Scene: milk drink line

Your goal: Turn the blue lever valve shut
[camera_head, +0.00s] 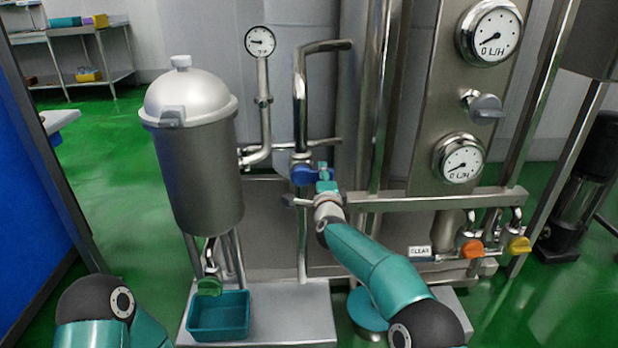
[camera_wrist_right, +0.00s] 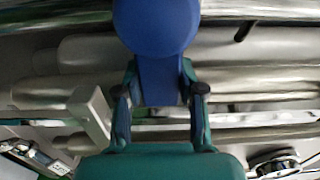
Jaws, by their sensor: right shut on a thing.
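The blue lever (camera_head: 303,176) is on a valve of the steel pipe, left of the middle of the head view. It points sideways there, across the upright pipe. My right gripper (camera_head: 322,180) reaches it from the front right and is shut on it. In the right wrist view, the blue lever (camera_wrist_right: 155,28) shows large, its rounded part at the top. Its narrower part lies between the two fingers of my right gripper (camera_wrist_right: 159,82). My left arm shows at the bottom left of the head view, but its gripper is outside the picture.
A steel filter vessel (camera_head: 200,165) stands left of the valve, with a green tray (camera_head: 219,316) under its outlet. A pressure gauge (camera_head: 261,41) stands above. Orange (camera_head: 471,249) and yellow (camera_head: 519,245) valve handles are at the right. Pipes crowd the lever.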

